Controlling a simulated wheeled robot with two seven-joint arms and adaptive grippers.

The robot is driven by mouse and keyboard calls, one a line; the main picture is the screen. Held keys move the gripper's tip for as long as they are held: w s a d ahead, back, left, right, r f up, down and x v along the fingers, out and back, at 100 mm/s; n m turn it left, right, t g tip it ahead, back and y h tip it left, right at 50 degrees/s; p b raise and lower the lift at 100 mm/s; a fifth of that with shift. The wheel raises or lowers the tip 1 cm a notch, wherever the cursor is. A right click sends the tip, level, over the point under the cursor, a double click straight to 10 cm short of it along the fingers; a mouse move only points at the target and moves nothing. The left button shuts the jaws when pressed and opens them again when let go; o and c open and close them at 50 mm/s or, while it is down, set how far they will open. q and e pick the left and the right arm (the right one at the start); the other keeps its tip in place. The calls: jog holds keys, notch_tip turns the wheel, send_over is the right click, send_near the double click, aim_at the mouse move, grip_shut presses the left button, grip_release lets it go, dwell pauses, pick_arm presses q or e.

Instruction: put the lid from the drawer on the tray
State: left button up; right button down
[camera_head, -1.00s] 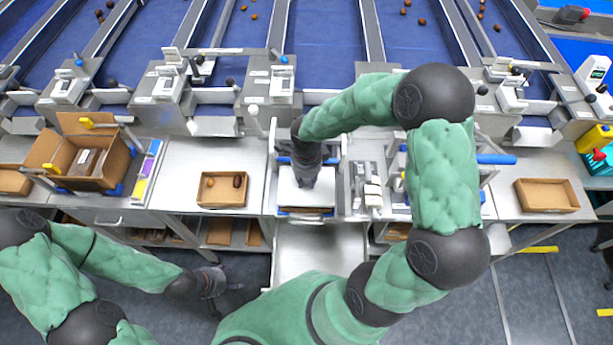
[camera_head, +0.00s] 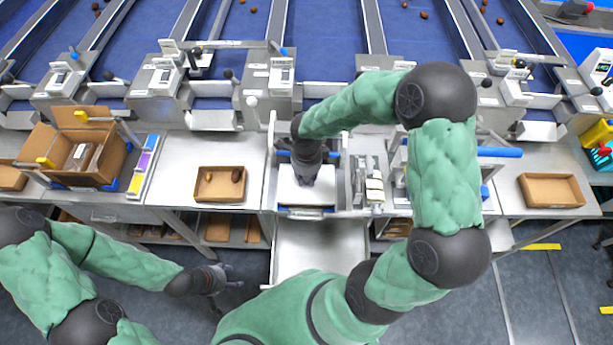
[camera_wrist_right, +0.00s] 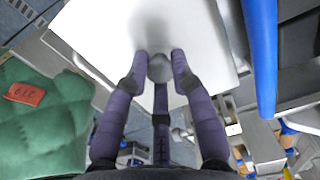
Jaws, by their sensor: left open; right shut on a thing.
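The lid (camera_head: 290,194) is a flat white plate with a round grey knob (camera_wrist_right: 160,66). My right gripper (camera_head: 304,181) points down and is shut on the knob, its fingers around it in the right wrist view (camera_wrist_right: 158,75). The lid lies within a metal-framed station at the middle of the table. The tray beneath it is hidden, so I cannot tell whether the lid touches it. The drawer (camera_head: 318,248) is an open, empty-looking metal drawer pulled out below. My left gripper (camera_head: 218,279) is open and empty, low in front of the table.
A cardboard tray (camera_head: 220,198) with two dates stands left of the station, and an empty one (camera_head: 551,203) at the right. An open cardboard box (camera_head: 118,148) stands at the far left. A blue bar (camera_head: 499,152) sticks out at right. Conveyor lanes run behind.

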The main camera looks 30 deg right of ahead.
jog(key=shift+f+b, duration=0.15)
jog(key=shift+b, duration=0.75)
dwell(0.9)
jog(key=shift+f+b, duration=0.7)
jog(key=shift+b, duration=0.1)
dwell(1.1)
jog(key=c, duration=1)
grip_release()
jog(key=o, duration=0.4)
jog(key=shift+r, duration=0.15)
jog(key=shift+r+p, duration=1.8)
jog(key=shift+r, duration=1.65)
jog(key=shift+s+f, duration=0.1)
